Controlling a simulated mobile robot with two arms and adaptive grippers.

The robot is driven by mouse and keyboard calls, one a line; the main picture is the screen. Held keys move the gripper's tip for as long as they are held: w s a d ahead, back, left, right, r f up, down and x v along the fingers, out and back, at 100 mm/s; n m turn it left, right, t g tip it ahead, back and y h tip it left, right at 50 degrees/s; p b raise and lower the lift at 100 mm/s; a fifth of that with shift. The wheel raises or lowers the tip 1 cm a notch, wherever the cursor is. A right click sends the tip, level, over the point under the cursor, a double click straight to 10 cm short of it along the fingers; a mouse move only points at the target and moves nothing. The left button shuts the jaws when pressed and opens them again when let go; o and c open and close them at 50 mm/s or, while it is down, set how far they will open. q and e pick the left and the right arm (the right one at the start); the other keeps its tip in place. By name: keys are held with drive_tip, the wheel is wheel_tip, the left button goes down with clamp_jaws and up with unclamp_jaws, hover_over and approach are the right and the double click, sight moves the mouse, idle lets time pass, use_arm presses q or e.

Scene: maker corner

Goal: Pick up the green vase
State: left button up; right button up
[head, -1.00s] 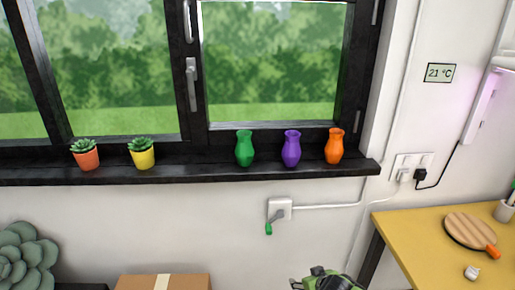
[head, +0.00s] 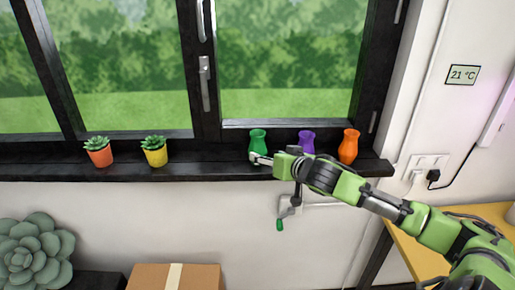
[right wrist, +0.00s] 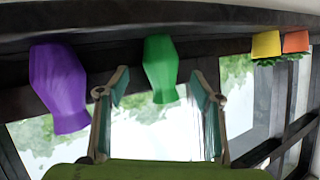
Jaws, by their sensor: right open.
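The green vase (head: 258,143) stands upright on the dark windowsill, left of the purple vase (head: 307,141) and the orange vase (head: 350,146). My right gripper (head: 262,160) is at the front of the sill by the green vase, and covers its lower part in the head view. In the right wrist view the picture is upside down. There the green vase (right wrist: 160,68) shows ahead, between the directions of the two open fingers (right wrist: 160,95), with nothing held. The purple vase (right wrist: 60,85) is to the left there. My left gripper is not in view.
Two potted succulents, orange (head: 98,153) and yellow (head: 155,152), stand farther left on the windowsill (head: 210,171). A wall crank (head: 281,215) hangs below the sill. A cardboard box (head: 150,277) is on the lower left, a yellow table (head: 410,262) on the lower right.

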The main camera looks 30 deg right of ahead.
sight(261, 153)
drive_tip(key=shift+p+x, duration=0.35)
drive_tip(key=shift+x, duration=0.9)
drive_tip(key=shift+w+f, duration=0.15)
drive_tip(key=shift+w, duration=0.4)
drive_tip(key=shift+w+d+f+p, duration=0.1)
drive_tip(key=shift+w+p, duration=0.4)
drive_tip(key=p+x, duration=0.1)
drive_tip(key=x, duration=0.2)
drive_tip(key=shift+f, duration=0.1)
drive_tip(key=shift+w+f+p, duration=0.35)
drive_tip(key=shift+w, duration=0.2)
drive_tip(key=shift+s, duration=0.1)
drive_tip(key=shift+c, duration=0.4)
drive_tip(key=c, duration=1.1)
